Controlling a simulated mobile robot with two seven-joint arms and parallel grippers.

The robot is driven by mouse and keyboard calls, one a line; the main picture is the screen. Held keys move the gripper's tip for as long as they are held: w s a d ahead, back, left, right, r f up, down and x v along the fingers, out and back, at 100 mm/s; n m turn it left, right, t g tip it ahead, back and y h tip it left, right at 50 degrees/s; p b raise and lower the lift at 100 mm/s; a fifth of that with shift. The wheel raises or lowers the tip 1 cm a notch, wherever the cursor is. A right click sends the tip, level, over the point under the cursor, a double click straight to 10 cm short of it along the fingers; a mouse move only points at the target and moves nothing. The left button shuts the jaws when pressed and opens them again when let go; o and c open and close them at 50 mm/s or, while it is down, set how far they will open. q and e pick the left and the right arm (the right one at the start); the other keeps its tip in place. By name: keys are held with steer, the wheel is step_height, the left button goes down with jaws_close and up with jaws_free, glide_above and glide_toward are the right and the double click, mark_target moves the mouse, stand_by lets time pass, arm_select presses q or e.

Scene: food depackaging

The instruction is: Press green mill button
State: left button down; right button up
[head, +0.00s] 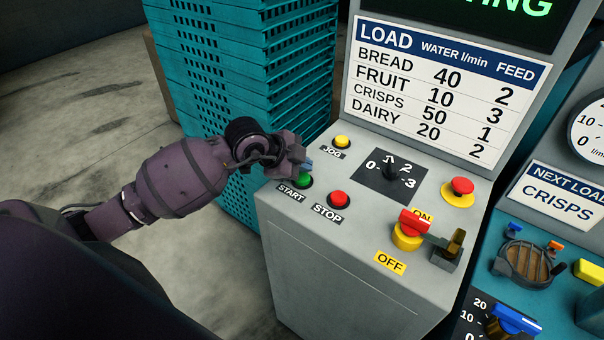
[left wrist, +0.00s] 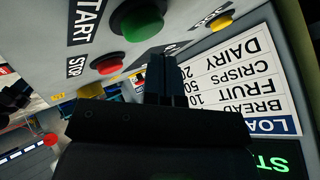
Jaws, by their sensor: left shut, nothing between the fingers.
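The green START button (head: 304,181) sits on the top panel of a grey control console, near its left edge. It also shows in the left wrist view (left wrist: 139,18), near the top. My left gripper (head: 305,165) is shut and empty, just beyond the green button in the head view. In the left wrist view the closed fingers (left wrist: 163,65) point at the panel just below the green button. I cannot tell if they touch the panel. The red STOP button (head: 339,198) is right of the green one. My right gripper is not in view.
A yellow JOG button (head: 342,142), a feed dial (head: 391,172), a red emergency button (head: 462,186) and a red-handled switch (head: 411,226) share the panel. A load chart (head: 445,88) stands behind. Stacked teal crates (head: 235,75) stand at the back left.

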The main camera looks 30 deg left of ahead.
mark_target(303, 178)
arm_select(q)
steer(key=shift+r+p, duration=0.5)
steer(key=shift+r, duration=0.05)
step_height(303, 178, up, 3)
steer(key=p, duration=0.2)
steer(key=shift+f+p, duration=0.2)
steer(key=shift+p, duration=0.1)
steer(key=shift+r+p, duration=0.55)
steer(key=shift+r, duration=0.05)
